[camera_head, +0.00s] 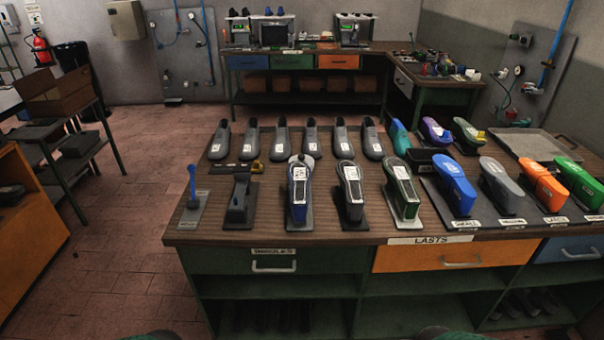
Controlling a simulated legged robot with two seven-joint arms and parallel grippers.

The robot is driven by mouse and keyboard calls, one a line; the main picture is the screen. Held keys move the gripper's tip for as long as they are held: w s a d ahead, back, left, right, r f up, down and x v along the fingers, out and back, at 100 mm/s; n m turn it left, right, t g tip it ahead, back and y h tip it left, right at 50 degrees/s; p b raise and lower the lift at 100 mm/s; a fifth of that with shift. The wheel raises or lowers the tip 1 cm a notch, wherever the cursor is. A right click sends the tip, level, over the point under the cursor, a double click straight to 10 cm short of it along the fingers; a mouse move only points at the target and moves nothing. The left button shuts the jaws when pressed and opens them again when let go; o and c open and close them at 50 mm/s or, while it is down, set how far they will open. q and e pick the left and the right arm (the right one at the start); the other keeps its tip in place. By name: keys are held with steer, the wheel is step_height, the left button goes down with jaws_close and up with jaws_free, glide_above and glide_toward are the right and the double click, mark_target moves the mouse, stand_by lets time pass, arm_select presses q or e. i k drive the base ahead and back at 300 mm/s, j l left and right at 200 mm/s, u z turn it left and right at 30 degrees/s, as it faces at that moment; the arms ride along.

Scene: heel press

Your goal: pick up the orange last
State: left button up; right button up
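The orange last (542,187) stands on a dark board at the right of the workbench, behind a small label. A grey last (501,183) stands to its left and a green last (580,183) to its right. A blue last (455,184) is further left on the same board (437,201). The orange last is free of any gripper. Neither of my grippers is in view.
The wooden workbench (330,227) has a row of grey shoes at the back and heel presses or stands, including a blue one (299,192), in front. A flat grey tray (533,146) lies behind the lasts. The "LASTS" drawer (453,255) is shut. A cart (60,150) stands at left.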

mark_target(546, 189)
steer(key=i+l, duration=0.1)
steer(key=l, duration=1.6)
steer(key=i+l, duration=0.15)
steer(key=l, duration=0.7)
steer(key=i+l, duration=0.1)
steer(key=l, duration=0.75)
steer(key=i+l, duration=0.1)
steer(key=l, duration=0.75)
